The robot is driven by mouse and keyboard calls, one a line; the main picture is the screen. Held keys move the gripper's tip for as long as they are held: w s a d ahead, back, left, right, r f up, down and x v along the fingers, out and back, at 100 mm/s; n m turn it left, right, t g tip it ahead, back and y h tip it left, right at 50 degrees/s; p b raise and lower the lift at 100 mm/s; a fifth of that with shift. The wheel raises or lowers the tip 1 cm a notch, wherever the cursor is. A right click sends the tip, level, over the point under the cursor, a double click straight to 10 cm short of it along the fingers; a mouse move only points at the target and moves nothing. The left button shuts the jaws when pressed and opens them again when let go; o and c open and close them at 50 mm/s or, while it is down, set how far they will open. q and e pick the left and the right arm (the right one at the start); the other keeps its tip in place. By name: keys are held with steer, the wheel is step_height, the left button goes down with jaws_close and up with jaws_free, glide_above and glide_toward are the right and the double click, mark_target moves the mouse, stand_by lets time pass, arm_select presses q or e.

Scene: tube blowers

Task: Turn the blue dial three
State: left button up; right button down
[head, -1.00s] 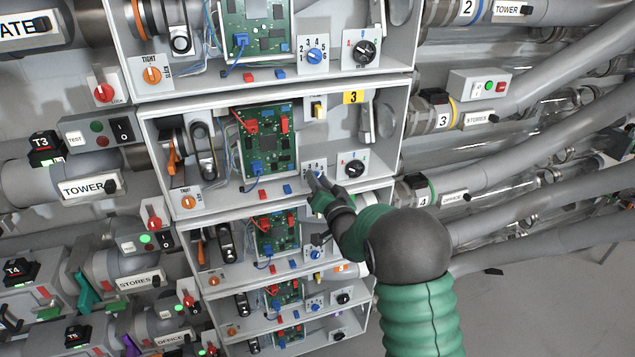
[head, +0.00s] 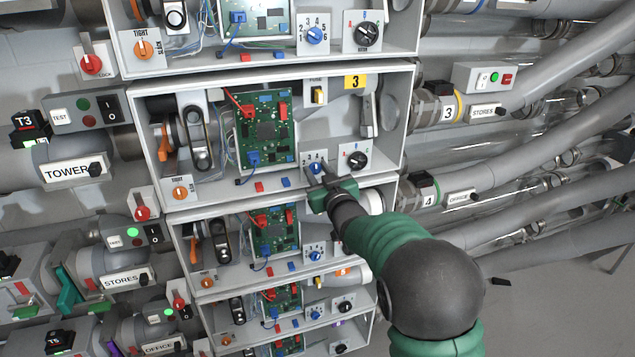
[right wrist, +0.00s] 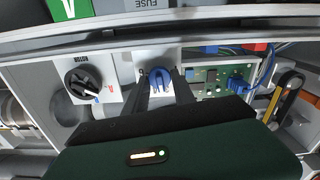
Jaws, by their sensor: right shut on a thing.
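The blue dial (head: 316,169) of box three sits on a white numbered plate at the lower right of the circuit board. It also shows in the right wrist view (right wrist: 160,77), between the two dark fingers. My right gripper (head: 319,173), green and black, reaches up to it from below right, and its fingers are shut on the dial. The fingers and gripper body hide part of the plate's numbers. The yellow label 3 (head: 355,82) marks this box. My left gripper is not in view.
A black knob (head: 357,159) on its own plate sits just right of the dial. Box three's white frame (head: 288,200) runs below it. Similar boxes with blue dials stand above (head: 315,35) and below (head: 316,255). Pipes fill the right side.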

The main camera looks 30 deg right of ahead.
steer(key=shift+f+n+b, duration=0.35)
steer(key=shift+n+b, duration=0.45)
steer(key=shift+n, duration=0.2)
steer(key=c, duration=1.3)
jaws_free()
steer(key=shift+o, duration=1.1)
steer(key=shift+s+r, duration=0.1)
steer(key=shift+r, duration=0.15)
steer(key=shift+a, duration=0.1)
steer(key=b+v, duration=0.2)
steer(key=v, duration=1.4)
steer(key=shift+s, duration=0.4)
